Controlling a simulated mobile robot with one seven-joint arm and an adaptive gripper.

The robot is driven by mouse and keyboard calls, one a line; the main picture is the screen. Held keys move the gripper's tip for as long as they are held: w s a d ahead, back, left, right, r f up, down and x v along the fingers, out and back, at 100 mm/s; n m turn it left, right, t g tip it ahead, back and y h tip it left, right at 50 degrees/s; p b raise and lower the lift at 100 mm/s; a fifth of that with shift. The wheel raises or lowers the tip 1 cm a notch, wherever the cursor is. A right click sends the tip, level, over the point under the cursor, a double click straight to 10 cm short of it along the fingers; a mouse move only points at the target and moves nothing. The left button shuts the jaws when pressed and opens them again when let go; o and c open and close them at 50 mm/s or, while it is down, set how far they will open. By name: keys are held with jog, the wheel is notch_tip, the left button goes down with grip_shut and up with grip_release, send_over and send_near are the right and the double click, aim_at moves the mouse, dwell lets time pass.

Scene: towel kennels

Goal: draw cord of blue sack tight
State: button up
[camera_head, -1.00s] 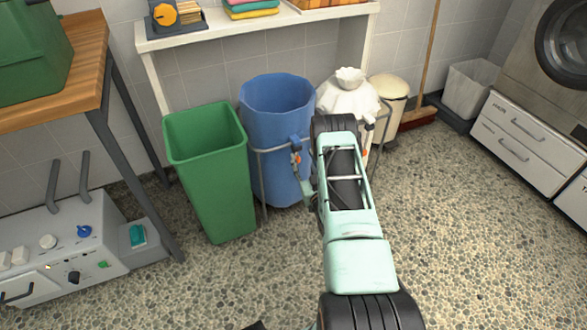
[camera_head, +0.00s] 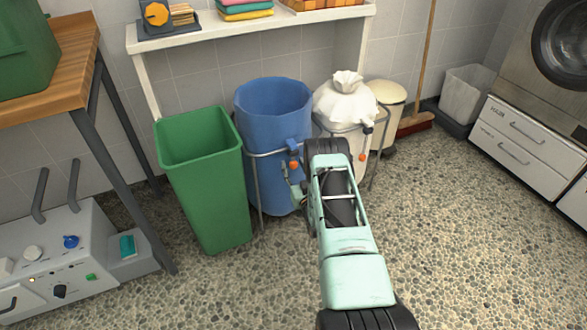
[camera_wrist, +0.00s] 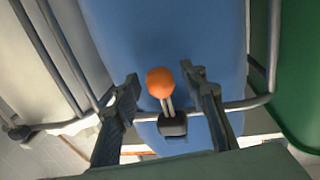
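The blue sack (camera_head: 268,128) hangs upright in a metal frame stand, its mouth wide open. Its cord end is an orange ball (camera_head: 293,165) below a small blue cord lock (camera_head: 293,146) on the front side. In the wrist view the orange ball (camera_wrist: 160,82) sits on two short cords coming from a dark block (camera_wrist: 173,125), with the blue cloth behind. My gripper (camera_wrist: 160,73) is open, with one finger on each side of the ball and visible gaps to both. In the head view the fingers are small beside the cord and partly hidden by my arm.
A green bin (camera_head: 205,190) stands close left of the sack. A tied white sack (camera_head: 345,103) in a similar frame, with its own orange ball, stands to the right. A cream bin (camera_head: 386,95) and broom (camera_head: 416,122) are beyond. A shelf (camera_head: 240,35) runs above. Floor at right is clear.

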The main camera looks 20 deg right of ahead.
jog(key=shift+w, duration=0.35)
grip_shut()
